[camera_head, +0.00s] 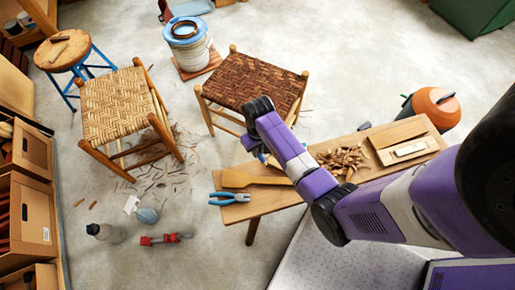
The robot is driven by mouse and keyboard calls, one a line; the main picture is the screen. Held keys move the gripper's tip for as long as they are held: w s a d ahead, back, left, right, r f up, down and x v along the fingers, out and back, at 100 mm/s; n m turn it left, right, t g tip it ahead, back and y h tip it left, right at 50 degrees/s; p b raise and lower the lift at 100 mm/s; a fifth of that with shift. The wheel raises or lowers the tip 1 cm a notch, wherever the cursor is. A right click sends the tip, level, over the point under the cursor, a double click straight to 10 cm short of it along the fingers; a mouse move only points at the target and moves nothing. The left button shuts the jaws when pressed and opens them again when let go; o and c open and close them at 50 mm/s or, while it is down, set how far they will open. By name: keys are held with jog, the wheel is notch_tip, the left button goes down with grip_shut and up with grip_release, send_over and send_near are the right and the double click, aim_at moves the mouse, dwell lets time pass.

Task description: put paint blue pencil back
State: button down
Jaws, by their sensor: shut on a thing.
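My arm reaches in from the right and bends over the wooden bench.
The low wooden bench (285,192) holds blue pliers (229,198), a wooden paddle (243,178), shavings (343,160) and a wooden block. A brown woven stool (254,80) and a light one (116,104) stand beyond. Crates (32,222) line the left.

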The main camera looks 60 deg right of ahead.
aim_at(258, 163)
jog(key=shift+f+b, duration=3.8)
jog(key=shift+b, duration=0.05)
jog(key=shift+f, duration=0.2)
jog(key=c, duration=1.3)
grip_release()
jog(key=shift+c, duration=0.2)
jog(key=shift+r+p, duration=1.1)
jog(key=shift+r, duration=2.85)
